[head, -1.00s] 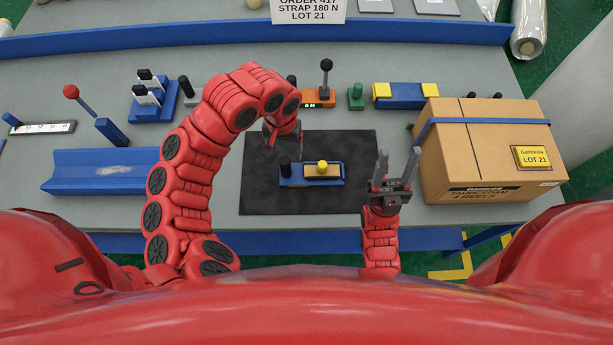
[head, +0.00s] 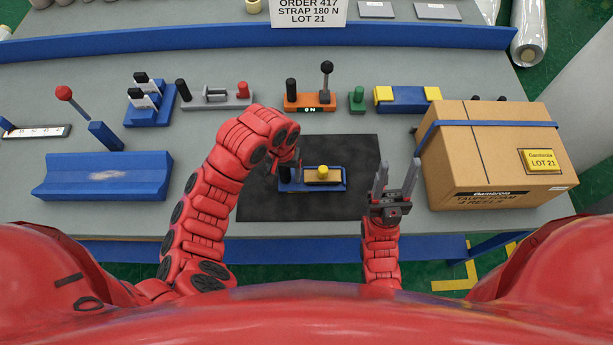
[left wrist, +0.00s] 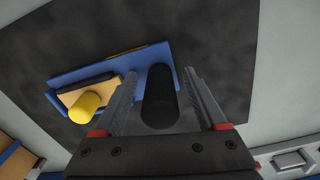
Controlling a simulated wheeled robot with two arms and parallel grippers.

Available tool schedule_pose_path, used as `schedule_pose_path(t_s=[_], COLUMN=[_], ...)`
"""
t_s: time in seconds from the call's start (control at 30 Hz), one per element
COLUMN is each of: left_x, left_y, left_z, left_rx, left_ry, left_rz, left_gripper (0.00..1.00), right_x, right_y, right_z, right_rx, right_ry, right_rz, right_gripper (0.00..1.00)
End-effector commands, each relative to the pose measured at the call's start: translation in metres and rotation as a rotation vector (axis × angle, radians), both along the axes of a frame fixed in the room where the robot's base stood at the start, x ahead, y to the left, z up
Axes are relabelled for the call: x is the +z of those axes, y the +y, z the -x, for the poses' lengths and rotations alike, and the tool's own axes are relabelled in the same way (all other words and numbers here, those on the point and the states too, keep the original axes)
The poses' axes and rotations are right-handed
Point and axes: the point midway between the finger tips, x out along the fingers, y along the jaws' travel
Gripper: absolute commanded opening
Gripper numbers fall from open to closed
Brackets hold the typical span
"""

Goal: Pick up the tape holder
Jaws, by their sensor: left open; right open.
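The tape holder (head: 335,187), a blue base with a tan part, a yellow knob (head: 323,169) and a black upright handle, lies on the dark mat (head: 260,208). In the left wrist view the blue base (left wrist: 125,66) lies below my fingers. The black handle (left wrist: 161,98) stands between them with space on both sides. My left gripper (head: 296,172) is open over the left end of the holder; the arm partly hides that end in the head view. My right gripper (head: 397,177) is open and empty beside the mat's right edge, pointing up the picture.
A cardboard box (head: 470,165) stands right of my right gripper. A blue trough (head: 105,180) lies to the left. An orange device with a lever (head: 310,103), a green piece (head: 356,100) and a grey clamp (head: 216,100) stand behind the mat.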

Motion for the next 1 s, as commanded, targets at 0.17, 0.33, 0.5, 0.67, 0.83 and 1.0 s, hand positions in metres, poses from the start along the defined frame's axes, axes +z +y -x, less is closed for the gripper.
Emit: schedule_pose_path(t_s=[0.17, 0.33, 0.5, 0.67, 0.83, 1.0], left_x=[0.0006, 0.0007, 0.0007, 0.0007, 0.0009, 0.005], left_y=[-0.0001, -0.0003, -0.0003, -0.0003, -0.0005, -0.0001], left_z=[0.0001, 0.0002, 0.0001, 0.0002, 0.0001, -0.0008], left_rx=[0.0, 0.0, 0.0, 0.0, -0.001, 0.0], left_ry=[0.0, 0.0, 0.0, 0.0, 0.0, 0.0], left_rz=[0.0, 0.0, 0.001, 0.001, 0.001, 0.001], left_gripper=[0.6, 0.29, 0.0, 0.0, 0.0, 0.0], right_x=[0.0005, 0.0004, 0.0004, 0.0004, 0.0005, 0.0044], right_y=[0.0, 0.0, 0.0, 0.0, 0.0, 0.0], right_z=[0.0, 0.0, 0.0, 0.0, 0.0, 0.0], right_rx=[0.0, 0.0, 0.0, 0.0, 0.0, 0.0], right_ry=[0.0, 0.0, 0.0, 0.0, 0.0, 0.0], right_rz=[0.0, 0.0, 0.0, 0.0, 0.0, 0.0], right_gripper=[0.5, 0.5, 0.5, 0.5, 0.5, 0.5])
